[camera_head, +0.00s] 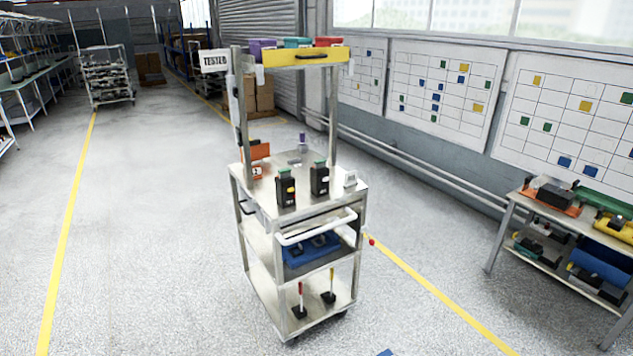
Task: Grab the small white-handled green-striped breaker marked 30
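Two black breakers with green tops stand upright on the top shelf of a metal cart (262,192). The left breaker (286,190) is nearer the front edge and has a small orange-yellow mark. The right breaker (319,179) stands a little behind it, with a small pale mark. A small white item (350,179) is at the shelf's right edge. At this size I cannot read a 30 or make out a white handle or green stripe on any of them. Neither of my grippers is in view.
The cart has a front handle (318,226), a TESTED sign (214,60) and a yellow upper rail (300,58) with coloured bins. A blue item (311,249) is on its middle shelf. A loaded workbench (508,212) stands right. The floor to the left is clear.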

